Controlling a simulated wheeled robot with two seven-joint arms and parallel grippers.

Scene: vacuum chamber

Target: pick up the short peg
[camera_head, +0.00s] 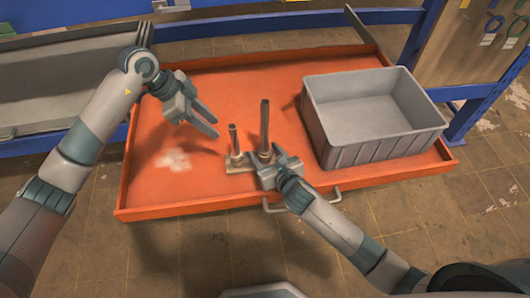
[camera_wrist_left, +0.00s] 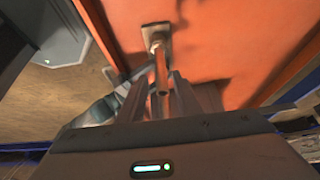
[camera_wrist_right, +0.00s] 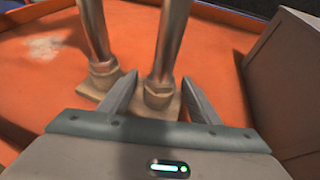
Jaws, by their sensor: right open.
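The short peg (camera_head: 233,140) stands upright in a metal base on the orange tray, left of a taller peg (camera_head: 264,125) in its own base. In the right wrist view the short peg (camera_wrist_right: 95,35) is left of my fingers. My right gripper (camera_head: 267,160) is open low at the taller peg's base, and the right wrist view shows that peg (camera_wrist_right: 169,45) between its fingers. My left gripper (camera_head: 215,128) is open and empty, up and left of the short peg.
A grey bin (camera_head: 375,141) stands on the right part of the orange tray (camera_head: 190,195), close to the taller peg. The tray's left part is clear apart from a pale patch. Its raised rim and front handle (camera_head: 335,197) are near my right arm.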

